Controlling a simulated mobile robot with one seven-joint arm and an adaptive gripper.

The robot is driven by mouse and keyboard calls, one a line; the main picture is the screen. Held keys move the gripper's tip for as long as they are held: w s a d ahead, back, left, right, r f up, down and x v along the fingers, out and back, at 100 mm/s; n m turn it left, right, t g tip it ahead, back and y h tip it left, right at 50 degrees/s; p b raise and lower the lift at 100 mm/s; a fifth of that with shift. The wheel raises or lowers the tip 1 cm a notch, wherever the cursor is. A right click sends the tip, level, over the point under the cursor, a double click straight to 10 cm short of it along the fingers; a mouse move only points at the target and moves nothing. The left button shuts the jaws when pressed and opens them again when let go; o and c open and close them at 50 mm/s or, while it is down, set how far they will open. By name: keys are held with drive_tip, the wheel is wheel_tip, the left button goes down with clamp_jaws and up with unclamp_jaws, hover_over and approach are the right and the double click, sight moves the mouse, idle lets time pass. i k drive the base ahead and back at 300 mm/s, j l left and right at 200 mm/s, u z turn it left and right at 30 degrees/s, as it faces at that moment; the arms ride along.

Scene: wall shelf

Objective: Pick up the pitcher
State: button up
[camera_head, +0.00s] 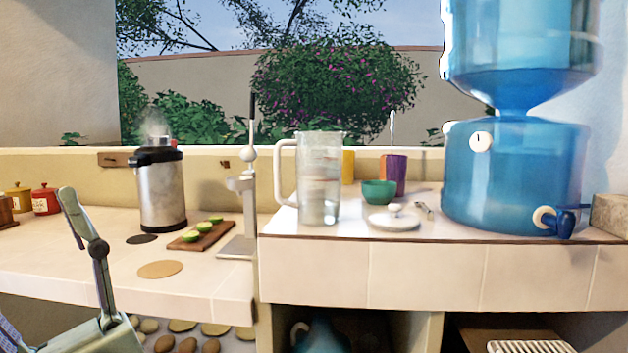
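The pitcher (319,180) is a tall clear one with a pale handle on its left side. It stands upright on the raised tiled counter (412,275), near that counter's left end. It looks partly filled with clear liquid, though the level is hard to tell. Nothing is touching or holding it.
Left of the pitcher stand a lever press (246,190), a board with cut limes (202,235) and a steaming metal flask (161,190). Right are a green bowl (379,193), a white lid (394,219) and a blue water dispenser (515,175).

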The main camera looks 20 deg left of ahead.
sight(319, 155)
drive_tip(key=z, duration=0.65)
drive_tip(key=j+z, duration=0.15)
drive_tip(key=z, duration=0.2)
drive_tip(key=k+j+z, duration=0.15)
drive_tip(key=z, duration=0.15)
drive_tip(key=k+j+z, duration=0.1)
drive_tip(key=z, duration=0.25)
drive_tip(key=k+j, duration=0.15)
drive_tip(key=j, duration=0.2)
drive_tip(key=k+j, duration=0.15)
drive_tip(key=j, duration=0.2)
drive_tip(key=k+j, duration=0.15)
drive_tip(key=j, duration=0.2)
drive_tip(key=k+j, duration=0.15)
drive_tip(key=j, duration=0.2)
drive_tip(key=k+j, duration=0.15)
drive_tip(key=j, duration=0.2)
